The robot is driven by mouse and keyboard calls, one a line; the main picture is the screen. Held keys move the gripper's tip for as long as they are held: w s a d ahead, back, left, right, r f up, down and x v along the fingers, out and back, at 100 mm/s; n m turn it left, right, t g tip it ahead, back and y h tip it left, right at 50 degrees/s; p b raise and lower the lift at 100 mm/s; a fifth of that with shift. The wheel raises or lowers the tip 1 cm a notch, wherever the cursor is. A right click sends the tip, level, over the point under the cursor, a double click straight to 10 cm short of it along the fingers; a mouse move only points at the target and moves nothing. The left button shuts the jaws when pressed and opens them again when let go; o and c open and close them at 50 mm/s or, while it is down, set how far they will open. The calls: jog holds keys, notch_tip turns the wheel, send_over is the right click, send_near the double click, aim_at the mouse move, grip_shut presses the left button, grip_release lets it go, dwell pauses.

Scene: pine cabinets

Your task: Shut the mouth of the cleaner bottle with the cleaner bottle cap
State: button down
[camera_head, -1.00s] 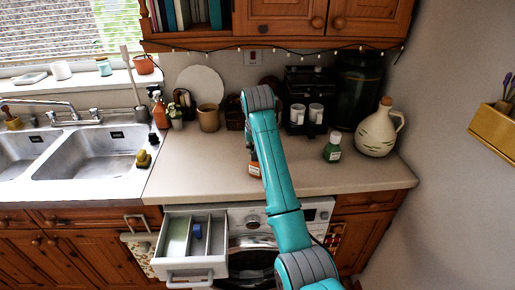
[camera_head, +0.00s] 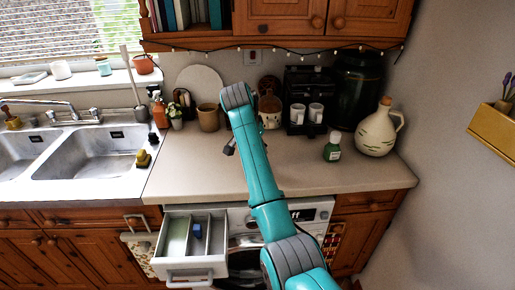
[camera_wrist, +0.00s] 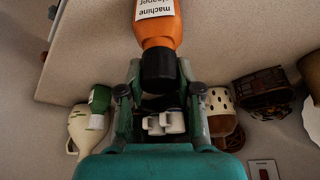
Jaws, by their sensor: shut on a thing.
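The cleaner bottle (camera_wrist: 163,30) is orange with a white "machine cleaner" label and shows at the top of the wrist view. In the head view it is hidden, probably behind my arm. My gripper (camera_wrist: 159,75) is shut on the black cleaner bottle cap (camera_wrist: 158,68). In the wrist view the cap overlaps the bottle's narrow end; I cannot tell whether it is seated on the mouth or just in front of it. In the head view only part of my gripper (camera_head: 229,148) shows, above the counter left of my arm.
The counter (camera_head: 190,170) is clear on the left. A green bottle (camera_head: 332,150) and a pale jug (camera_head: 377,133) stand at right; a coffee machine (camera_head: 300,85) with white cups is behind. A small drawer (camera_head: 190,268) is open below. The sink (camera_head: 90,155) is left.

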jog(key=shift+f+m, duration=0.15)
jog(key=shift+m, duration=0.15)
jog(key=c, duration=0.7)
grip_release()
notch_tip(320, 180, up, 10)
jog(key=shift+r, duration=0.1)
jog(key=shift+o, duration=0.3)
